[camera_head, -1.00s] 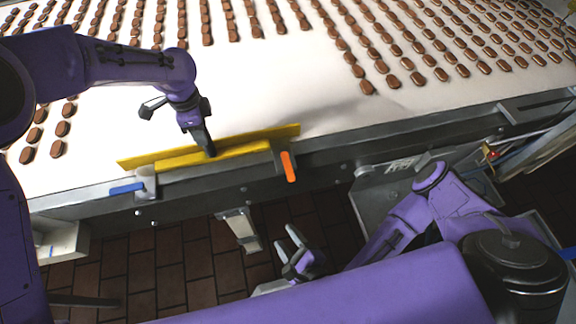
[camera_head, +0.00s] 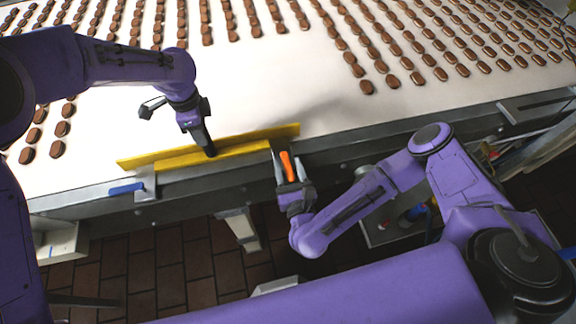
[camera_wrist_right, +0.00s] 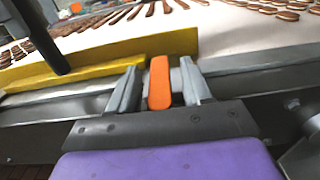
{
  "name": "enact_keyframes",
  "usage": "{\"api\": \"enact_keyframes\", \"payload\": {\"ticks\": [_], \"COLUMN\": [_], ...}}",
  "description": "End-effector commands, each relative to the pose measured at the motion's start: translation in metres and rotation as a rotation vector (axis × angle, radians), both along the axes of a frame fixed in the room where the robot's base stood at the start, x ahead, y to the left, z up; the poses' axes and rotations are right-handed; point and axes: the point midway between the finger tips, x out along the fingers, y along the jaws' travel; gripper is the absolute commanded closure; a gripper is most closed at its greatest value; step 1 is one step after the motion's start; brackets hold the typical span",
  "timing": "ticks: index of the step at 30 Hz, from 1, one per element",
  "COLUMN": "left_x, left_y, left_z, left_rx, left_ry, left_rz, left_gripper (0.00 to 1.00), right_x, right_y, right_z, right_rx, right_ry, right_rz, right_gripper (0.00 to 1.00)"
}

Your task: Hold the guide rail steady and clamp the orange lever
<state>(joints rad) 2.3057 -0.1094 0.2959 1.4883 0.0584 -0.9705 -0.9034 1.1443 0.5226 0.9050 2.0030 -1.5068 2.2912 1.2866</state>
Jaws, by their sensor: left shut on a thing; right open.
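The yellow guide rail (camera_head: 240,143) lies along the near edge of the conveyor in the head view; it also shows in the right wrist view (camera_wrist_right: 100,68). My left gripper (camera_head: 210,152) is shut on the rail near its middle. The orange lever (camera_head: 287,166) stands at the rail's right end. My right gripper (camera_head: 289,168) is open, with one finger on each side of the lever. In the right wrist view the lever (camera_wrist_right: 159,84) sits between the two grey fingers, with a visible gap on its right side.
The white conveyor belt (camera_head: 270,75) carries rows of brown sandwich biscuits, with a bare area behind the rail. A blue lever (camera_head: 126,189) lies at the rail's left end. A grey metal frame (camera_head: 400,140) edges the belt. Dark floor tiles lie below.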

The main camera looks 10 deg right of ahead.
Motion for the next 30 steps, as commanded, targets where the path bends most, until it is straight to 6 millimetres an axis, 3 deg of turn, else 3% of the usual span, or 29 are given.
{"api": "enact_keyframes", "payload": {"ticks": [10,14,15,30], "left_x": [0.0006,0.0006,0.0006,0.0008], "left_y": [-0.0004,-0.0004,-0.0004,-0.0001], "left_z": [0.0014,0.0014,0.0014,0.0015], "left_rx": [-0.001,-0.001,-0.001,-0.001], "left_ry": [-0.002,-0.002,-0.002,-0.002], "left_rz": [0.000,0.000,0.000,0.000], "left_gripper": [1.00,1.00,1.00,1.00], "right_x": [0.0070,0.0068,0.0068,0.0081], "right_y": [0.0002,0.0002,0.0002,-0.0044], "right_z": [0.0001,0.0001,0.0001,0.0017], "right_rx": [0.000,0.000,0.000,-0.003], "right_ry": [0.001,0.001,0.001,-0.007], "right_rz": [0.001,0.001,0.001,0.108], "right_gripper": [0.54,0.97,1.00,1.00]}}
